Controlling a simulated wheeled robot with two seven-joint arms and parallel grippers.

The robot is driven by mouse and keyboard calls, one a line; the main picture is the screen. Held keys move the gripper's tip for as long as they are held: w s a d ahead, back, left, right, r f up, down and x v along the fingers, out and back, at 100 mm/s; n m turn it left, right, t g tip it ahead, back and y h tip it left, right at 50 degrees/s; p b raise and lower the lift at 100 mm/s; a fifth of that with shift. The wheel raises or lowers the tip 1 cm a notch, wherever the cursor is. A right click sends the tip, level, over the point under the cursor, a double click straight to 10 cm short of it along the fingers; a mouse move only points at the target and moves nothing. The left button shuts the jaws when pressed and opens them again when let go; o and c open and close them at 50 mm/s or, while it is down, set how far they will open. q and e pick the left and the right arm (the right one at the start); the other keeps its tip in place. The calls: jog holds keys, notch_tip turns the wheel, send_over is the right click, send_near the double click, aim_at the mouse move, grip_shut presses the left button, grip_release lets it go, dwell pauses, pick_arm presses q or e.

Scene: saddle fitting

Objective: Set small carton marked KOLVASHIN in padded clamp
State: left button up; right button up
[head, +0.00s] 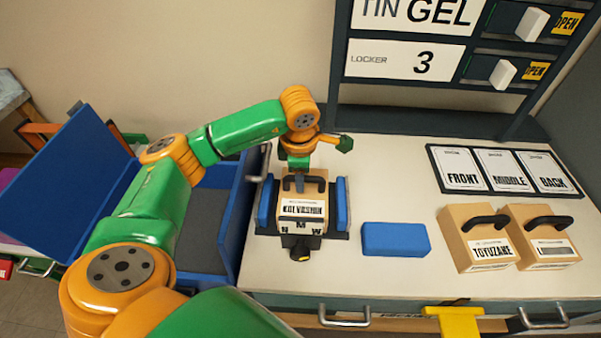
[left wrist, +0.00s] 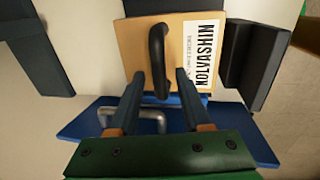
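The small tan carton marked KOLVASHIN (head: 303,209) stands between the two blue pads of the padded clamp (head: 342,204), label toward me. Narrow gaps seem to show beside it; I cannot tell whether the pads touch it. My left gripper (head: 300,184) is right above the carton, at its black handle. In the left wrist view, the gripper (left wrist: 160,76) has its two fingers apart, one on each side of the handle (left wrist: 157,50), with space between. The carton (left wrist: 190,60) and its label show beyond. My right gripper is not in view.
A loose blue block (head: 396,239) lies right of the clamp. A blue bin (head: 226,228) is left of the clamp.

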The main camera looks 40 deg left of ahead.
pick_arm(q)
jog(key=shift+r, duration=0.25)
notch_tip(320, 180, up, 6)
notch_tip(320, 180, up, 6)
jog(key=p, duration=0.1)
send_over(301, 195)
jog(key=s, duration=0.1)
jog(key=shift+s+d+f, duration=0.1)
jog(key=shift+d+f, duration=0.15)
